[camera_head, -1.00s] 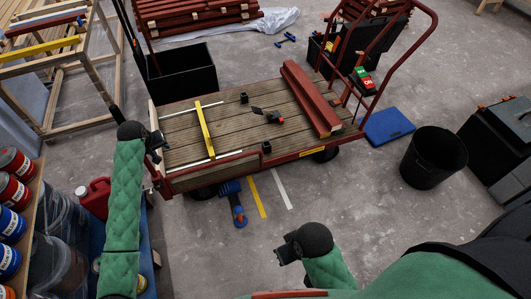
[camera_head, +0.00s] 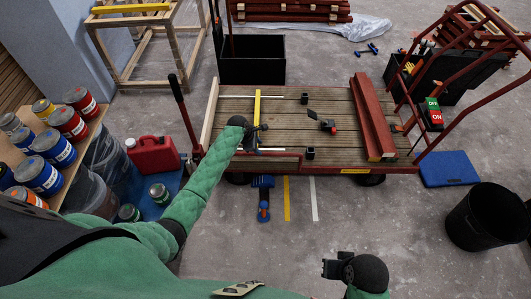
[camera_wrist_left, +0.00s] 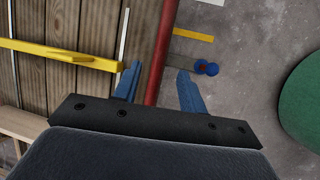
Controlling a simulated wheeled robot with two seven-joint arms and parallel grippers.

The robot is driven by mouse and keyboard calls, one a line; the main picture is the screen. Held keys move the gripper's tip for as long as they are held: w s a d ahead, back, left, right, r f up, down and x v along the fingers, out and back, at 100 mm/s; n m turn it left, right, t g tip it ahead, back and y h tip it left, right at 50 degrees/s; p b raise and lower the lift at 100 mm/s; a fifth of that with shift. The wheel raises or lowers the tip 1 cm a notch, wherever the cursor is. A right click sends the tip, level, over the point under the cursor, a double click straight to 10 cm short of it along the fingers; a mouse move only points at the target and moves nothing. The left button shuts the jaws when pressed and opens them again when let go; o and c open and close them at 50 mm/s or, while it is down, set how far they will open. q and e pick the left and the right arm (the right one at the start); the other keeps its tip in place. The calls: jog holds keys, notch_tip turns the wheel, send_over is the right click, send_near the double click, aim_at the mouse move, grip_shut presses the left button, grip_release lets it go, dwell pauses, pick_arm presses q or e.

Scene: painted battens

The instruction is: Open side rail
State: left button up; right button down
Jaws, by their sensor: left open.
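The side rail (camera_head: 275,154) is a red bar along the near edge of a wood-decked cart (camera_head: 330,130). In the left wrist view the red rail (camera_wrist_left: 161,50) runs lengthwise between the two blue fingertips. My left gripper (camera_head: 256,138) is open over the near edge, left of the cart's middle. I cannot tell how far the fingers reach down around the rail, or whether they touch it. The gripper and forearm hide part of the rail. My right gripper (camera_head: 328,268) is low in the head view, away from the cart; its jaw opening is unclear.
A yellow bar (camera_head: 257,107) lies across the deck; red beams (camera_head: 372,115) lie at its right. Paint cans (camera_head: 68,122) and a red jerrycan (camera_head: 153,155) stand left. A black bin (camera_head: 487,214) and blue mat (camera_head: 448,168) are right. Floor before the cart is mostly clear.

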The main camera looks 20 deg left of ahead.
aim_at(265, 153)
pick_arm(q)
jog(key=shift+x, duration=3.7)
jog(key=shift+a, duration=0.15)
grip_shut()
